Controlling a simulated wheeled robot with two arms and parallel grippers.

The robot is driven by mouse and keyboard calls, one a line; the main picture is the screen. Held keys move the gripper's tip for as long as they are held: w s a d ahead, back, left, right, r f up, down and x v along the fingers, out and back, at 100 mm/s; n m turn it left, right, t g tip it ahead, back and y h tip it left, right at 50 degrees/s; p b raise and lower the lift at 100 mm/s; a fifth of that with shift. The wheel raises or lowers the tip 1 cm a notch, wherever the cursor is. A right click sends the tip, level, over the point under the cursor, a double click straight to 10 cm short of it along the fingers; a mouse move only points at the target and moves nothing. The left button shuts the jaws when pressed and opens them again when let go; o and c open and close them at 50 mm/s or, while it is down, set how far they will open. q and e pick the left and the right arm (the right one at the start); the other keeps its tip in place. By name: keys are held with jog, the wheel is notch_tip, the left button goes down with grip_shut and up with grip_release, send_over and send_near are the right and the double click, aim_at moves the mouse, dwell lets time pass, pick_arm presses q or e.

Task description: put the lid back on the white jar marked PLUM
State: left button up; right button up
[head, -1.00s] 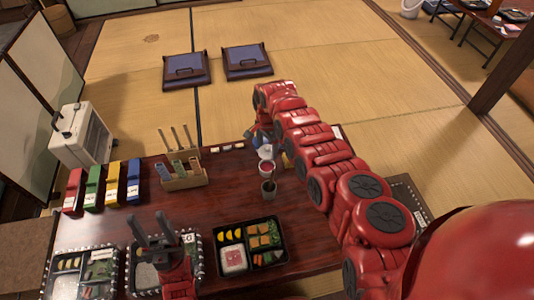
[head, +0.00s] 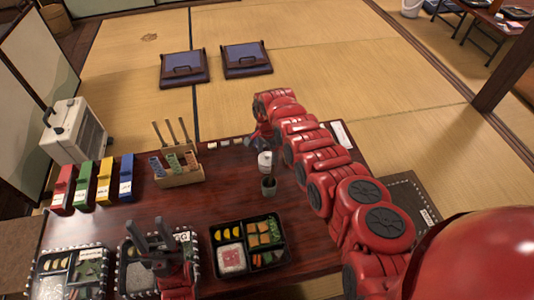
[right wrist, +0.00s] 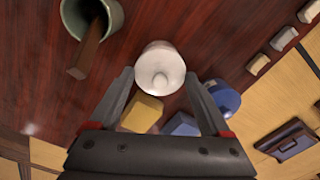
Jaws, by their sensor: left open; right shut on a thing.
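The white jar (head: 264,168) stands on the dark red table, just behind a dark cup. The white lid (right wrist: 160,62), with its round knob, sits over the jar's mouth in the right wrist view, hiding what is inside. I cannot tell whether it is fully seated, and no PLUM mark is legible. My right gripper (right wrist: 160,78) is shut on the lid, with one finger at each side. My left gripper (head: 150,232) is open and empty above the front-left lunch boxes, far from the jar.
A greenish cup (right wrist: 112,18) holding a wooden stick stands close to the jar. A blue round thing (right wrist: 224,96) and a yellow block (right wrist: 142,112) lie near my right fingers.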

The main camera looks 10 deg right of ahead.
jog(key=shift+a+p, duration=0.1)
jog(key=shift+p, duration=0.3)
dwell(1.1)
jog(key=shift+f, duration=0.1)
dwell(0.6)
dwell(0.6)
jog(key=o, duration=1.1)
jog(key=shift+o, duration=0.2)
jog(key=shift+r+p, duration=3.25)
jog(key=shift+r, duration=0.35)
jog(key=shift+f, duration=0.1)
